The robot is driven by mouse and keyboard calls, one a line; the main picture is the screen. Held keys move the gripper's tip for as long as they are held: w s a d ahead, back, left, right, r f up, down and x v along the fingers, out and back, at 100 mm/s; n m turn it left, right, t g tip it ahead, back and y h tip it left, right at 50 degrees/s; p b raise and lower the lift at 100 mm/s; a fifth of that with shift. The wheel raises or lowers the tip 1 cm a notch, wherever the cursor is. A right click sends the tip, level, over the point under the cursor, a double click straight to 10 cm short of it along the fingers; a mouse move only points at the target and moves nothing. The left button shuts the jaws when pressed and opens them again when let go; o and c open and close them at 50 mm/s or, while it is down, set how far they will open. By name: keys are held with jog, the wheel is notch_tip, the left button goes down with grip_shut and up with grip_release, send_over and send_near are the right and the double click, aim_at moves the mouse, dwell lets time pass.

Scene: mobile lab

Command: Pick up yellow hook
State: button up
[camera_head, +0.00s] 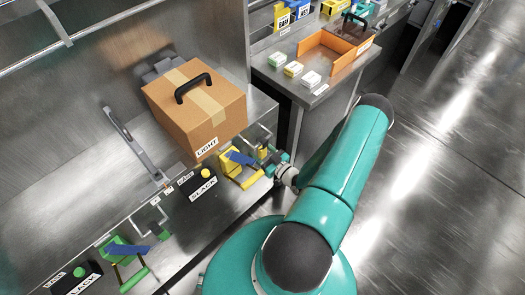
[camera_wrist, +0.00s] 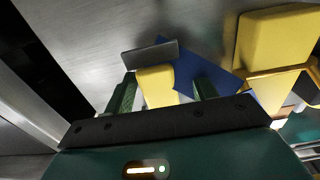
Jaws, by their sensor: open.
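A small yellow piece with a dark grey plate at its end, which I take for the yellow hook (camera_wrist: 156,83), shows in the wrist view between the two green fingers of my gripper (camera_wrist: 164,86). The fingers stand apart on either side of it; whether they touch it I cannot tell. In the head view, my gripper (camera_head: 273,158) is at the front edge of the steel bench, and the yellow hook (camera_head: 263,151) shows partly there. The hook's lower part is hidden by my gripper's body in the wrist view.
Just left of my gripper stands a larger yellow holder (camera_head: 229,164) with a blue sheet (camera_head: 241,158); it is close on the right in the wrist view (camera_wrist: 275,40). A cardboard box (camera_head: 200,110) with a black handle stands behind.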

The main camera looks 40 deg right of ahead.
jog(key=shift+w, duration=0.3)
grip_shut()
jog(key=shift+r, duration=0.3)
